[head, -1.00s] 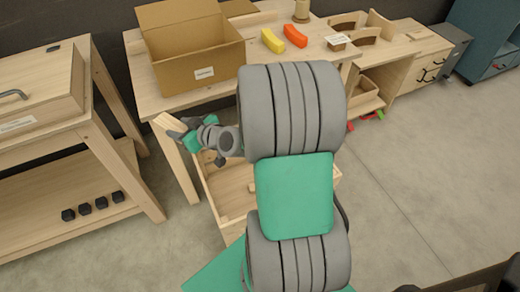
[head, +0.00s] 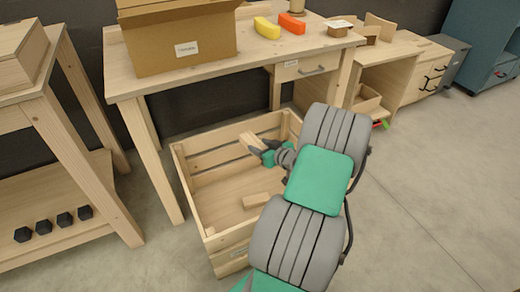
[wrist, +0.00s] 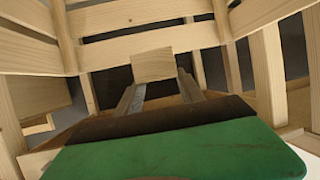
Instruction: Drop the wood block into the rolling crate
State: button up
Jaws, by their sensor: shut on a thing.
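The rolling crate (head: 188,195) is an open box of pale slatted wood on the floor in front of the workbench. My gripper (head: 262,151) reaches over the crate and is shut on a pale wood block (head: 248,141). The block is tilted and appears within the crate's outline, near its back wall in the picture. In the wrist view the block (wrist: 153,65) sits between the fingertips (wrist: 158,88), with crate slats (wrist: 130,16) around it. My arm hides the crate's right part.
Another wood piece (head: 262,200) lies on the crate floor. The workbench (head: 200,82) behind bears a cardboard box (head: 180,45), a yellow piece (head: 267,27) and an orange piece (head: 291,23). A shelf table (head: 75,165) with several black pieces stands left. The floor at right is clear.

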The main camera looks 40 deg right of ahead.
notch_tip(320, 180, down, 5)
jog(key=shift+r+b, duration=0.1)
jog(key=shift+b, duration=1.05)
jog(key=o, duration=1.5)
jog(key=shift+o, duration=0.2)
jog(key=shift+r, duration=0.1)
jog(key=p+v, duration=0.2)
jog(key=v, duration=0.5)
jog(key=shift+s, duration=0.35)
jog(key=shift+a+r, duration=0.1)
